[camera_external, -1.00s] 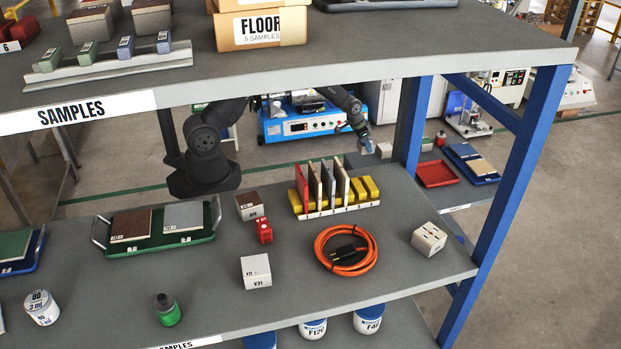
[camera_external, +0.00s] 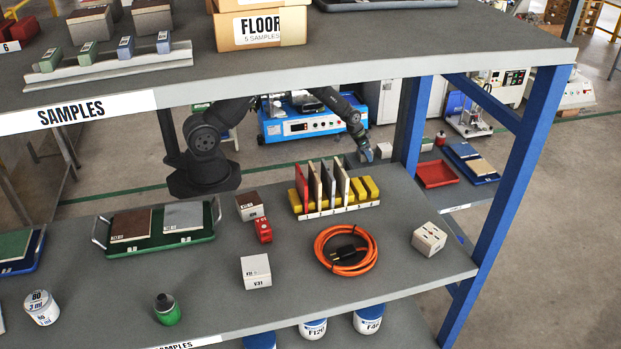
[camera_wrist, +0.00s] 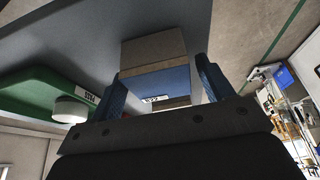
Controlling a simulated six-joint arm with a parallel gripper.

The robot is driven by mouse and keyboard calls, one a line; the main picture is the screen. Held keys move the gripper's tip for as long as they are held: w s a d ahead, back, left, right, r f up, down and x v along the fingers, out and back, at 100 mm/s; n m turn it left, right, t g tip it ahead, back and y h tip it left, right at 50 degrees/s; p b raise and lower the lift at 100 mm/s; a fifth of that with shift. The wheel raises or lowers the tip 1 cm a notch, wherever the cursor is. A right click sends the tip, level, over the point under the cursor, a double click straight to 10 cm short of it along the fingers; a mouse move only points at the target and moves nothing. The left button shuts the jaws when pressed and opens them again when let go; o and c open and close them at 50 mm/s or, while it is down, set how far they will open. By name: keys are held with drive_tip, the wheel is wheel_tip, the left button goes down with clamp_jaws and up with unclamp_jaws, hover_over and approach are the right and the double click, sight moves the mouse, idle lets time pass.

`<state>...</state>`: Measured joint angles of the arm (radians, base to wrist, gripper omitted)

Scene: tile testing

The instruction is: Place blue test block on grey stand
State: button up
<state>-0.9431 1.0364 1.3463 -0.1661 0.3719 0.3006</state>
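My gripper (camera_wrist: 158,80) has its two blue fingers on either side of a blue block with a white label (camera_wrist: 155,84) in the wrist view. The left finger meets the block's edge and a thin gap seems to show at the right, so I cannot tell whether it is gripped. A grey-brown block-shaped piece (camera_wrist: 153,47), possibly the grey stand, shows directly beyond the blue block. Whether the two touch is unclear. In the external view my gripper (camera_external: 366,155) is small, beyond the near shelf, beside a grey block (camera_external: 384,151).
A red tray (camera_external: 437,174) and a blue tray (camera_external: 470,162) lie to the right of my gripper. A blue shelf post (camera_external: 411,125) stands between. The near shelf holds a tile rack (camera_external: 335,192), an orange cable coil (camera_external: 346,250) and a green tray (camera_external: 158,240).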

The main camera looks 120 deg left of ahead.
drive_tip(key=shift+r, duration=0.15)
drive_tip(key=shift+r, duration=0.25)
drive_tip(key=v, duration=1.1)
drive_tip(key=shift+s+d+r, duration=0.15)
drive_tip(key=shift+r, duration=0.05)
drive_tip(key=shift+f, duration=0.1)
drive_tip(key=x, duration=1.2)
drive_tip(key=shift+f, duration=0.2)
wheel_tip(320, 180, up, 3)
drive_tip(key=shift+f, duration=0.1)
drive_tip(key=shift+r, duration=0.55)
drive_tip(key=shift+f, duration=0.15)
